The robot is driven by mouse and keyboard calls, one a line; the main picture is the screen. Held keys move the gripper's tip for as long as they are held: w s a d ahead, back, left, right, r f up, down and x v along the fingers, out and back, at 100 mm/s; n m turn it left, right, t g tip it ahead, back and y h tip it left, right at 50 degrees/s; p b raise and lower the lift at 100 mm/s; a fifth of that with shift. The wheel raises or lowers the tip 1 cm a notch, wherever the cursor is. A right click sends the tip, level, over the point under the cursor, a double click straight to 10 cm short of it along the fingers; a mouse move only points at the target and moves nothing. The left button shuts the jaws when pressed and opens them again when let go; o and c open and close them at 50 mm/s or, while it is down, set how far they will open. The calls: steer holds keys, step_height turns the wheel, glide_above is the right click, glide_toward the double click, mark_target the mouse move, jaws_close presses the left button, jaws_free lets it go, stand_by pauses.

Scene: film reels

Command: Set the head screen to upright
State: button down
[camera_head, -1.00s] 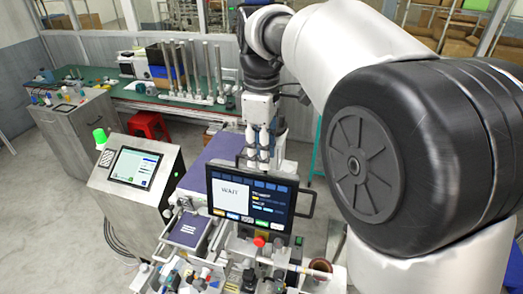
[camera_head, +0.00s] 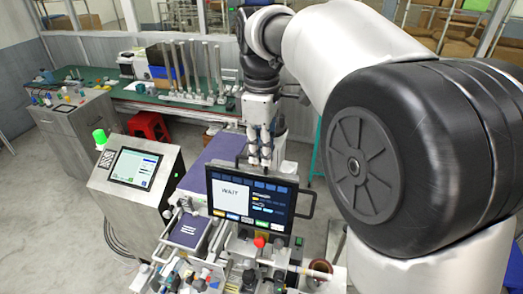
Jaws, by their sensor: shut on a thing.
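The head screen (camera_head: 268,207) is a black-framed display with a "WAIT" panel and handles at its sides. It stands close to upright above the machine in the middle of the view, facing me. My gripper (camera_head: 260,160) reaches down from above to the screen's top edge. Its light-coloured fingers are shut there on what looks like the top edge or top handle of the screen. The exact contact is small and partly hidden behind the frame.
A second console with a screen (camera_head: 134,167) and a green lamp (camera_head: 99,136) stands to the left. A purple-topped cover (camera_head: 188,229) and small fittings lie around the screen's base. A red stool (camera_head: 150,126) and a green-topped bench (camera_head: 110,90) are behind.

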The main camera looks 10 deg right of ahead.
steer(key=shift+s+a+f+t+b, duration=0.2)
steer(key=shift+s+f+t+b, duration=0.2)
steer(key=shift+b, duration=0.85)
steer(key=s+b, duration=0.1)
steer(key=s+t+b, duration=0.1)
steer(key=shift+s+a+h+b, duration=0.15)
steer(key=shift+a+h+b, duration=0.25)
steer(key=c, duration=1.8)
jaws_free()
steer(key=shift+o, duration=0.2)
step_height(320, 180, up, 12)
steer(key=s, duration=0.2)
steer(key=shift+a, duration=0.45)
